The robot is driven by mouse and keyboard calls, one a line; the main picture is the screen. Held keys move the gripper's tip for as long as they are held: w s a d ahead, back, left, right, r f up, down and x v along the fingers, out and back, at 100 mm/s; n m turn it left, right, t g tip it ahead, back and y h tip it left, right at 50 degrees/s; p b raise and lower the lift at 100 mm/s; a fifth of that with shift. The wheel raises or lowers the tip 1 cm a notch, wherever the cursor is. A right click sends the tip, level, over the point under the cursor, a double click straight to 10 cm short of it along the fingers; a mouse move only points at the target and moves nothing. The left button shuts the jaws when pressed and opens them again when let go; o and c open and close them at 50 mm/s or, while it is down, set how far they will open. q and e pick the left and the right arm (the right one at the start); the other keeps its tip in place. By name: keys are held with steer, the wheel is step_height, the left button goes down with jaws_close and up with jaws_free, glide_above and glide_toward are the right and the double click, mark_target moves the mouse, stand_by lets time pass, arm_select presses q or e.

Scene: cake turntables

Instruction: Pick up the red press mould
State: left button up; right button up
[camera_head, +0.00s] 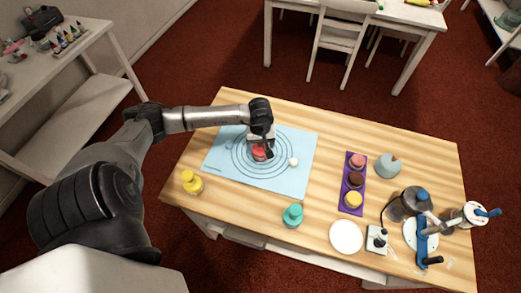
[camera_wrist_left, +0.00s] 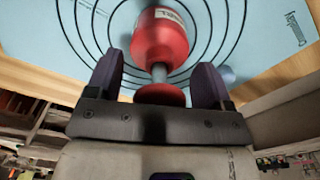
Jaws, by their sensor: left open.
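The red press mould (camera_head: 260,153) is on the light blue mat (camera_head: 230,174), over its printed rings. In the left wrist view the mould (camera_wrist_left: 162,40) shows a red labelled body, a grey stem and a red round end. My left gripper (camera_head: 261,141) is over the mould and partly hides it in the head view. In the left wrist view its two dark fingers (camera_wrist_left: 157,72) are apart, one on each side of the stem and round end. I see a gap between the fingers and the stem. My right gripper is not in view.
A white ball (camera_head: 293,162) lies right of the mould. A yellow jar (camera_head: 192,181) and a teal jar (camera_head: 292,215) stand near the front. A white disc (camera_head: 346,237) and blue-handled equipment (camera_head: 422,240) are at the right.

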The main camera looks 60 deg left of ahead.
arm_select(q)
steer(key=c, duration=1.1)
steer(key=shift+r, duration=0.1)
